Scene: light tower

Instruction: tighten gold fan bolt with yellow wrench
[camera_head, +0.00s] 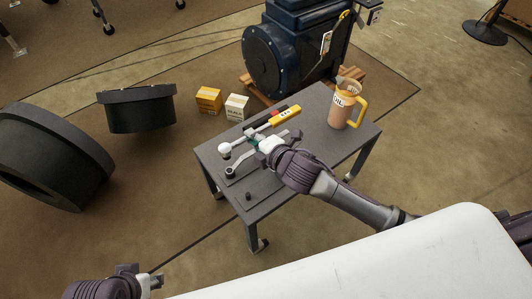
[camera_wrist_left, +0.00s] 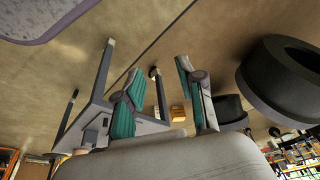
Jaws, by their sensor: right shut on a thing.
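A tool with a yellow handle (camera_head: 286,116) and a grey shaft lies on the dark table (camera_head: 319,160); I cannot tell whether it is the yellow wrench. My right gripper (camera_head: 264,147) is over the table's left half, just below this tool in the picture. It is shut, apparently on a dark ring-ended wrench (camera_head: 231,172); the fingers hide much of it. My left gripper (camera_head: 154,282) is low at the left, away from the table. In the left wrist view its fingers (camera_wrist_left: 160,75) are apart and empty. I cannot make out a gold fan bolt.
An orange-yellow oil jug (camera_head: 342,108) stands at the table's right end. A white ball-shaped piece (camera_head: 224,149) and a small dark knob (camera_head: 248,196) are at its left. A dark blue machine (camera_head: 290,50) and two boxes (camera_head: 209,99) stand behind. Black round parts (camera_head: 137,110) are at left.

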